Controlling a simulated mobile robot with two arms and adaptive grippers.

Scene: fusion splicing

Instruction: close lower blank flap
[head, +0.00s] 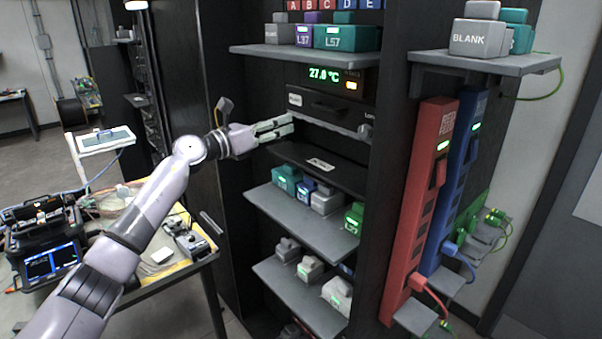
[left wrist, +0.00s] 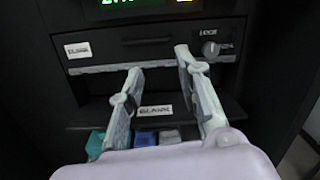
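The lower blank flap (head: 335,175) is a dark panel with a white label, standing out from the rack like a shelf, folded down rather than flush. In the left wrist view its BLANK label (left wrist: 155,111) shows between my fingers. My left gripper (head: 290,128) is just above and left of the flap, in front of the rack. In the left wrist view its two pale fingers (left wrist: 160,62) are spread apart with nothing between them. I cannot tell whether a finger touches the rack. My right gripper is not in view.
Above the flap is a black panel (head: 327,108) with a white label and a lock knob (left wrist: 210,48). Shelves (head: 262,192) with several small blocks sit below. Red (head: 420,200) and blue (head: 462,180) power strips stand at right. A cluttered bench (head: 165,270) is at left.

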